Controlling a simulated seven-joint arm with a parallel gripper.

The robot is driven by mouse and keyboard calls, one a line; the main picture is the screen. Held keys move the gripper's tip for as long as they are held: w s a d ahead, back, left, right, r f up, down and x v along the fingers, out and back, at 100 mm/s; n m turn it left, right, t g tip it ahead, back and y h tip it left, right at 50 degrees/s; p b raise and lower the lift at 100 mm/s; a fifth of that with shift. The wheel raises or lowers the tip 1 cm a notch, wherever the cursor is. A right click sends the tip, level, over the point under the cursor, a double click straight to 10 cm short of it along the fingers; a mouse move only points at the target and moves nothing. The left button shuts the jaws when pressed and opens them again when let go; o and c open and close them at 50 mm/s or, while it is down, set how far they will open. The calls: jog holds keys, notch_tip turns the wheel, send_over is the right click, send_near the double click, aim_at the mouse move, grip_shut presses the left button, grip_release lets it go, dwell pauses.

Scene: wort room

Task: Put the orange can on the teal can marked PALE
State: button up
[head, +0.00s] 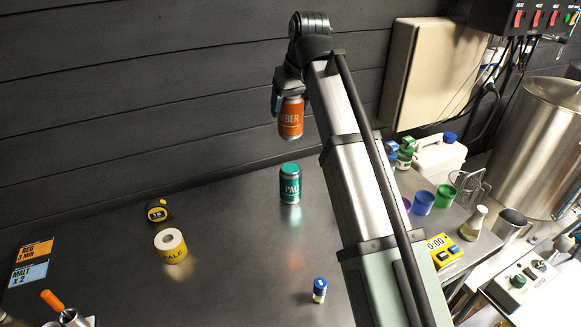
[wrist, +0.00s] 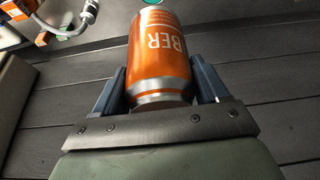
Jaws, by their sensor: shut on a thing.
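The orange can (head: 291,121), with "BER" legible on its side, is held upright in the air in the head view. My gripper (head: 275,100) is shut on it, and the can also fills the middle of the wrist view (wrist: 161,60) between the two blue-grey fingers (wrist: 162,88). The teal can (head: 290,186) stands upright on the dark table, with "PAL" legible in white. The orange can is above it with a clear gap, roughly in line in the head view. A sliver of teal shows at the top edge of the wrist view.
A small blue-capped vial (head: 319,290) stands near the front. A yellow timer (head: 443,251), coloured cups and a white jug (head: 438,158) are at right. Table around the teal can is clear.

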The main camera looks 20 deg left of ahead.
aim_at(297, 117)
jog(key=shift+f, duration=5)
jog(key=shift+f, duration=0.1)
jog(key=o, duration=1.3)
jog(key=v, duration=1.2)
jog(key=shift+a, duration=0.15)
jog(key=shift+o, duration=0.3)
